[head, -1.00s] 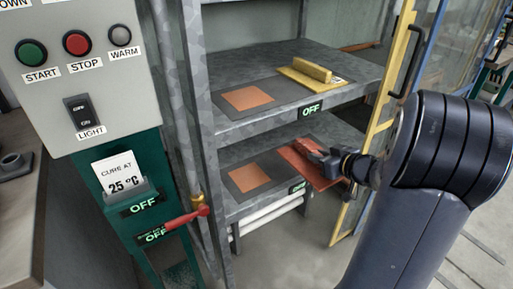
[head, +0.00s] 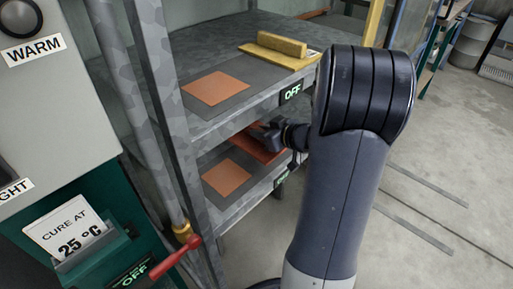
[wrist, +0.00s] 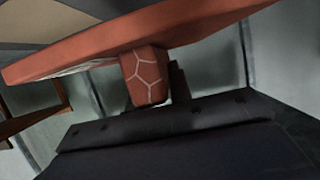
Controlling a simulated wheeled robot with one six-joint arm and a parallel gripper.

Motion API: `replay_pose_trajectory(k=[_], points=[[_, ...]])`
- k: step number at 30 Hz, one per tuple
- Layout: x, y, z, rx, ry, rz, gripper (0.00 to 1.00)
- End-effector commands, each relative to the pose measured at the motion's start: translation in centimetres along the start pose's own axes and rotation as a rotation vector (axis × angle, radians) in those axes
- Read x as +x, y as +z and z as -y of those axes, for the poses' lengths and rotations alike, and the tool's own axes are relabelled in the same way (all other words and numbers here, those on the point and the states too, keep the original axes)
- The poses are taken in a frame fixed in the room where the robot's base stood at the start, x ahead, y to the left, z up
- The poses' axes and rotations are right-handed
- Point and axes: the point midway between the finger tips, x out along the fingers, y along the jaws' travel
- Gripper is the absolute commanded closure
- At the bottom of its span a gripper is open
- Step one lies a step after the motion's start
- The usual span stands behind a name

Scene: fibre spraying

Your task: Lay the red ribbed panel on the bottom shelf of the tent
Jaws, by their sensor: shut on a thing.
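My gripper (head: 266,134) is shut on the rib of the red ribbed panel (head: 258,150). In the wrist view the panel (wrist: 90,42) spans the top, with its pale-lined rib (wrist: 146,80) at the jaws. In the head view the panel is below the upper shelf's front edge, over the right part of the bottom shelf (head: 236,211). The upper shelf's edge and my arm hide part of it. I cannot tell whether it touches the shelf. An orange square (head: 226,178) on a dark mat lies left of the panel.
The upper shelf (head: 215,126) holds a yellow ribbed panel (head: 282,45) and an orange square (head: 214,88). A grey post (head: 163,100) stands at the left, near a red-handled valve (head: 180,254) and the control cabinet (head: 55,95). Open floor (head: 440,150) lies at the right.

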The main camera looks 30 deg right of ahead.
Motion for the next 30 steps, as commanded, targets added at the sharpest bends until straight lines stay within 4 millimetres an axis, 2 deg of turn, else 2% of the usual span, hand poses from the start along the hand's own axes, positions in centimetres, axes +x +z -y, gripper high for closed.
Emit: replay_pose_trajectory(k=[5, 13, 26, 27, 30], points=[[0.6, 1.4, 0.0, 0.0, 0.001, -0.004, 1.0], [2.1, 5.0, 0.0, 0.001, 0.0, -0.004, 1.0], [2.3, 5.4, -0.1, -0.001, 0.001, -0.005, 1.0], [2.4, 5.6, 0.0, 0.001, 0.0, -0.001, 0.79], [2.3, 5.6, 0.0, 0.0, 0.0, -0.001, 0.71]])
